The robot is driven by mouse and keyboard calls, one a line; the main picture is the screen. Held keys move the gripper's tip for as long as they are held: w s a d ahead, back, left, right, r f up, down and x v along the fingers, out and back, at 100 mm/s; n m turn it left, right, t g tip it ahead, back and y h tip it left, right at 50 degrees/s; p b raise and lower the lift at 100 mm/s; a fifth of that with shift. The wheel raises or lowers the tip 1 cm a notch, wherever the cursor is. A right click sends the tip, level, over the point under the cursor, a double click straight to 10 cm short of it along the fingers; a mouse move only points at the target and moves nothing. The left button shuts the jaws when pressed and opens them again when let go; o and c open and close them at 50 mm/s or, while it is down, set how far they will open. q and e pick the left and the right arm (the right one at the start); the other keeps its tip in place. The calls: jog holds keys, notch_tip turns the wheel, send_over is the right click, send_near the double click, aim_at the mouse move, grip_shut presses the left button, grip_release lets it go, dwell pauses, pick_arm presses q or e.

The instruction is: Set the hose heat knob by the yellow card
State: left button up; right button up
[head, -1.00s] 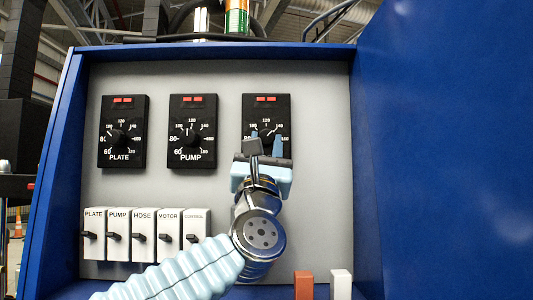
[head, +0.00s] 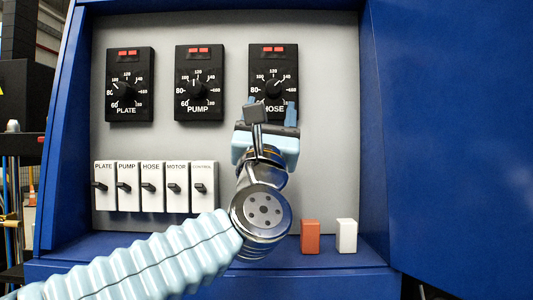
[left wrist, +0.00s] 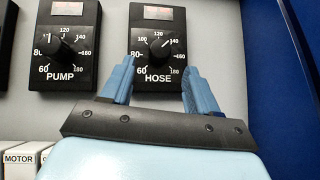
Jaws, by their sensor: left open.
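The hose heat dial (head: 273,62) is a black plate with red marks on top, at the right of the upper row. Its black knob (head: 274,89) points up and right, near 140; the knob also shows in the left wrist view (left wrist: 159,47). My left gripper (head: 271,110) is open and empty just below the knob. In the left wrist view its blue fingers (left wrist: 158,78) stand either side of the HOSE label, apart from the knob. I see no yellow card in these frames. My right gripper is not in view.
The pump dial (head: 200,70) and plate dial (head: 130,75) are to the left. Several white switches (head: 152,187) sit below them. An orange block (head: 310,236) and a white block (head: 346,236) stand on the blue ledge. A blue side panel (head: 450,130) closes off the right.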

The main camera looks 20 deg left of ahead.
pick_arm(q)
jog(key=b+v, duration=0.2)
jog(key=v, duration=0.6)
jog(key=shift+s+f+b, duration=0.2)
jog(key=shift+b, duration=0.1)
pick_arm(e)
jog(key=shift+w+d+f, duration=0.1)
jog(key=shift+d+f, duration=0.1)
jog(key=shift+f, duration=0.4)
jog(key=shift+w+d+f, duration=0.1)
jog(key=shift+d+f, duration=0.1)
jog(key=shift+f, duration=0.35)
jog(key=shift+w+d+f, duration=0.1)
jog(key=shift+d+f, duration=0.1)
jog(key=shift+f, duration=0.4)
